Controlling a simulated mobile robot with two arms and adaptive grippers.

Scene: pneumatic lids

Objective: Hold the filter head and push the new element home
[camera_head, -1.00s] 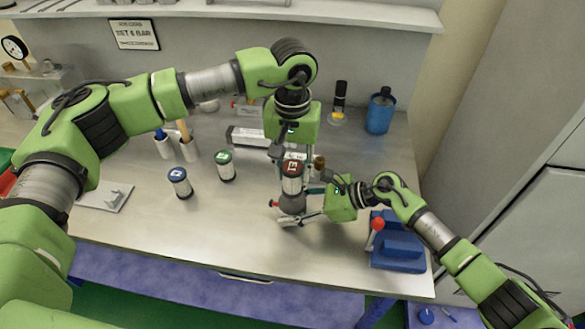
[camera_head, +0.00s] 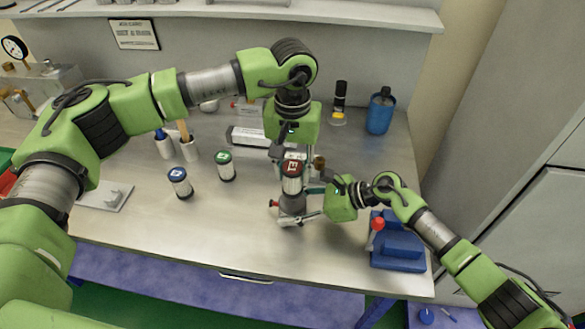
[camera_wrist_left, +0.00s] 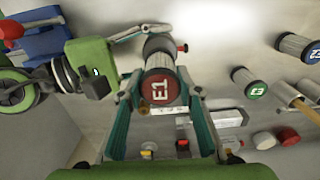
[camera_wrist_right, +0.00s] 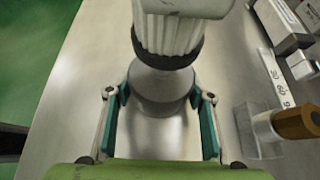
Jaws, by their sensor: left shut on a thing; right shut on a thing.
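The element (camera_head: 292,184) is a white pleated cylinder with a red, lettered cap, upright on top of the grey filter head (camera_head: 292,204). The cap also faces the left wrist view (camera_wrist_left: 162,88). My left gripper (camera_head: 291,163) reaches down from above and is shut on the element, one finger on each side. My right gripper (camera_head: 312,202) comes in from the right and is shut on the filter head. In the right wrist view the element's black lower collar (camera_wrist_right: 160,53) meets the top of the head (camera_wrist_right: 162,85). How deep it sits is hidden.
Blue-capped (camera_head: 180,183) and green-capped (camera_head: 225,166) elements stand to the left. A blue fixture with a red-knobbed lever (camera_head: 400,245) stands close on the right. A blue bottle (camera_head: 380,112) is at the back. The table's front left is mostly clear.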

